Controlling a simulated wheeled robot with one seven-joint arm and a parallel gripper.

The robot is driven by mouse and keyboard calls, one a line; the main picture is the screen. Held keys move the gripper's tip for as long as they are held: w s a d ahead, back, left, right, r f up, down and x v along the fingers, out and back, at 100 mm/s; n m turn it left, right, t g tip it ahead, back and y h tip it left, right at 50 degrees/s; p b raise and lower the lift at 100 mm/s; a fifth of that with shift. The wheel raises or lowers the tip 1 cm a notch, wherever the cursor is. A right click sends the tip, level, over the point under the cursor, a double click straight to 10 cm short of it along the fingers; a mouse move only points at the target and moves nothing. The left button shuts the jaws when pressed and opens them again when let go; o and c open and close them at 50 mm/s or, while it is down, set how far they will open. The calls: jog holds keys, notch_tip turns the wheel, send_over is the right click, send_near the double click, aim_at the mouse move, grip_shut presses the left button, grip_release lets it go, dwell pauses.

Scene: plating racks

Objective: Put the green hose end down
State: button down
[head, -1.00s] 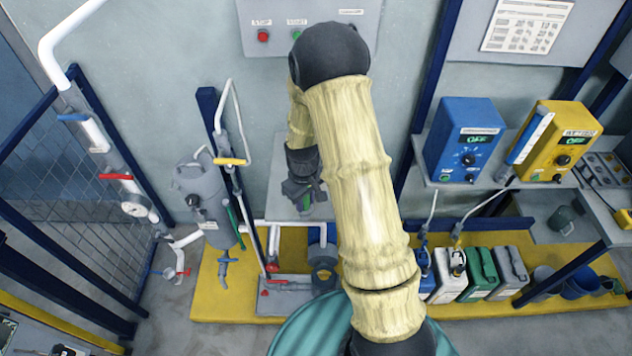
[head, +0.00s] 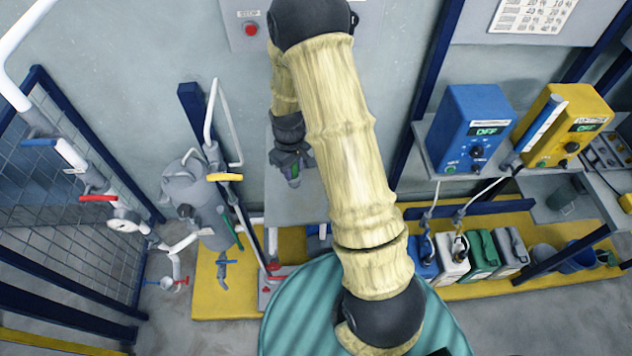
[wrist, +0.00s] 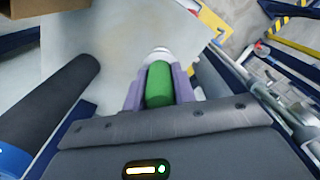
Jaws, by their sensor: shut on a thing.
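My gripper (head: 289,178) is in the middle of the head view, in front of the wall and over a grey shelf (head: 292,207). In the wrist view its two purple-grey fingers are shut on the green hose end (wrist: 159,85), a green cylinder with a pale tip pointing away from the gripper. The hose end lies lengthwise between the fingers. The pale grey surface of the shelf (wrist: 105,40) lies beyond it in the wrist view. I cannot tell whether the hose end touches that surface. In the head view only a small bit of green shows at the gripper.
A dark cylinder with a blue end (wrist: 45,105) lies left of the fingers in the wrist view. A grey filter vessel with pipes (head: 197,200) stands left of the gripper. Blue (head: 468,130) and yellow (head: 562,135) control boxes sit at right, above several jerrycans (head: 480,252). The shelf looks mostly bare.

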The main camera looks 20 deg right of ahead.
aim_at(294, 183)
jog(key=shift+s+a, duration=0.2)
jog(key=shift+s, duration=0.2)
jog(key=shift+s+a+f, duration=0.1)
jog(key=shift+s+f, duration=0.05)
jog(key=shift+f, duration=0.15)
notch_tip(294, 183, down, 5)
jog(key=shift+r+p, duration=0.2)
jog(key=shift+p, duration=0.5)
jog(key=shift+w+f, duration=0.2)
jog(key=shift+f, duration=0.1)
jog(key=shift+f+p, duration=0.5)
jog(key=shift+f, duration=1.55)
